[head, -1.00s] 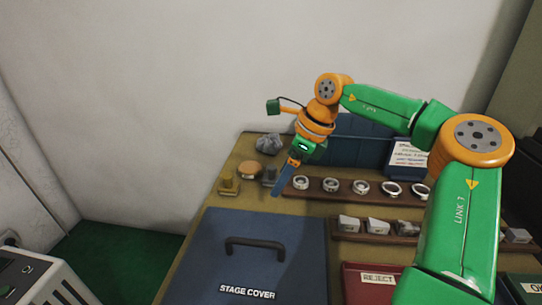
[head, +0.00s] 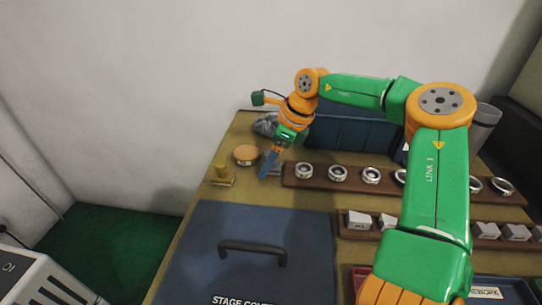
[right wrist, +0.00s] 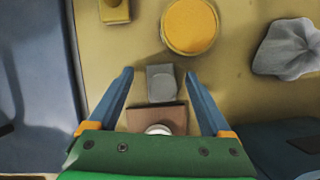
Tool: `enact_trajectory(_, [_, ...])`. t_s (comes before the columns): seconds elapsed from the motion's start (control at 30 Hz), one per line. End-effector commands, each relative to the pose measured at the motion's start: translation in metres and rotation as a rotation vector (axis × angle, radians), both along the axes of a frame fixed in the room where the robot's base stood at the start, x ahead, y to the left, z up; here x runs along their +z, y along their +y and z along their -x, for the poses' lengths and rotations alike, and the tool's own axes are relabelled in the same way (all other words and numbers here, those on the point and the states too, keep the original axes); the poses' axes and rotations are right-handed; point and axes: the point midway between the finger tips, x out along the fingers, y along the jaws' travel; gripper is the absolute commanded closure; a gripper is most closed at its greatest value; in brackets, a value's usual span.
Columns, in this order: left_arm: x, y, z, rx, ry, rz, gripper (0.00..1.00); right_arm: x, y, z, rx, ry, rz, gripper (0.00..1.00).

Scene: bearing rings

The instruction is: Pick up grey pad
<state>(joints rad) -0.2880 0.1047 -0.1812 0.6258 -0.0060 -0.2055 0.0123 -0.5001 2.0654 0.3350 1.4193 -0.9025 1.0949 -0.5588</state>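The gripper is open and empty. In the head view my right gripper (head: 268,164) points down over the left part of the bench and mostly hides the pad. How high the fingertips are above the bench is hard to tell. My left gripper is not in view.
A wooden rack (head: 318,186) of metal rings is close on the right. The blue stage cover (head: 310,240) is in front, a blue bin (head: 350,132) behind.

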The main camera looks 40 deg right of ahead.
Motion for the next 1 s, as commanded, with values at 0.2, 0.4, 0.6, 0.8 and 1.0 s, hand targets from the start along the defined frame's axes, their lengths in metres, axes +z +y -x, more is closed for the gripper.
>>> enact_trajectory(0.2, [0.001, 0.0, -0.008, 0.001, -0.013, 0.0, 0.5, 0.0, 0.0, 0.0, 0.0, 0.001, 0.0, 0.76])
enact_trajectory(0.4, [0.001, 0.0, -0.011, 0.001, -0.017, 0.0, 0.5, 0.0, 0.0, 0.0, 0.0, 0.001, 0.0, 1.0])
enact_trajectory(0.6, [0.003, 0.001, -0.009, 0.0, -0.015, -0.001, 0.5, 0.007, 0.0, 0.0, 0.0, 0.001, 0.0, 1.0])
enact_trajectory(0.8, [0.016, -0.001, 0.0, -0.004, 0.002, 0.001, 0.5, 0.06, 0.0, 0.0, -0.001, -0.003, 0.003, 1.0])
enact_trajectory(1.0, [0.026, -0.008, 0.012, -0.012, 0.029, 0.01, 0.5, 0.097, 0.0, 0.0, -0.001, 0.0, 0.002, 1.0])
